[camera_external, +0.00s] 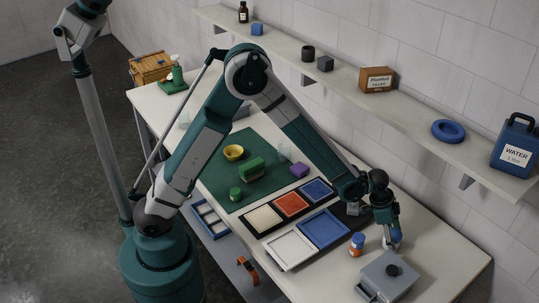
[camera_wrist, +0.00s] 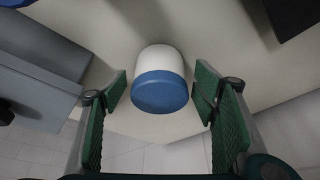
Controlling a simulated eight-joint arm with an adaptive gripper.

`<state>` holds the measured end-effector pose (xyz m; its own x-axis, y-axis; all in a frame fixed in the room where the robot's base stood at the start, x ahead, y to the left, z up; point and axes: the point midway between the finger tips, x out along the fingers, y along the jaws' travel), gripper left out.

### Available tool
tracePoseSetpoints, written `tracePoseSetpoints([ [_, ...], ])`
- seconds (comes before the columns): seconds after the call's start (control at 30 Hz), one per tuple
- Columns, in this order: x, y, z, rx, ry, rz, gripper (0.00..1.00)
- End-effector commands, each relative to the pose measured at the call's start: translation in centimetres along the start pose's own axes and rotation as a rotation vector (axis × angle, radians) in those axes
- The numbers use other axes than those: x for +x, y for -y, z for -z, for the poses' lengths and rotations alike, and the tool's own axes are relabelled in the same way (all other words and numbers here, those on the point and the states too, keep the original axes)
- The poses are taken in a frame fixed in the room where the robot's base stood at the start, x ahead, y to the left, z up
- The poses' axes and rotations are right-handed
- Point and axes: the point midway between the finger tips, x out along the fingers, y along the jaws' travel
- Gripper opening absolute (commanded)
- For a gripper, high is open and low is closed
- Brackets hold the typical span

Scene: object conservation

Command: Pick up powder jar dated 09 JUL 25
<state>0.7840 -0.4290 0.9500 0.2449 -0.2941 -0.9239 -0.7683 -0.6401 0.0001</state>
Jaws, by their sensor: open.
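A white jar with a blue lid (camera_wrist: 160,78) stands between the two green-padded fingers of my gripper (camera_wrist: 161,92) in the wrist view. The fingers are open, with a gap on each side of the jar. In the outside view my gripper (camera_external: 392,238) is low over the right part of the table, and it mostly hides this jar. Another small jar, orange with a blue lid and a pale band (camera_external: 357,244), stands just left of my gripper. No date can be read on either jar.
A grey box with a black knob (camera_external: 388,276) stands close in front of my gripper; a grey block (camera_wrist: 40,75) shows at left in the wrist view. Colored trays (camera_external: 323,229) lie to the left. A wall shelf (camera_external: 412,105) holds a blue water can (camera_external: 514,146).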

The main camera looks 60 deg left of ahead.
Motion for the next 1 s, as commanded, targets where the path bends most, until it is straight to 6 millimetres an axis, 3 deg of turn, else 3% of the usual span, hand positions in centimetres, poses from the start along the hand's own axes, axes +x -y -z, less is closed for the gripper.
tracePoseSetpoints([
  [0.67, 0.48, -0.01, -0.02, 0.000, 0.000, 0.000, 0.59],
  [0.93, 0.48, 0.00, -0.02, 0.000, 0.000, 0.000, 0.28],
  [1.0, 0.47, 0.00, -0.01, 0.000, 0.000, 0.000, 0.27],
])
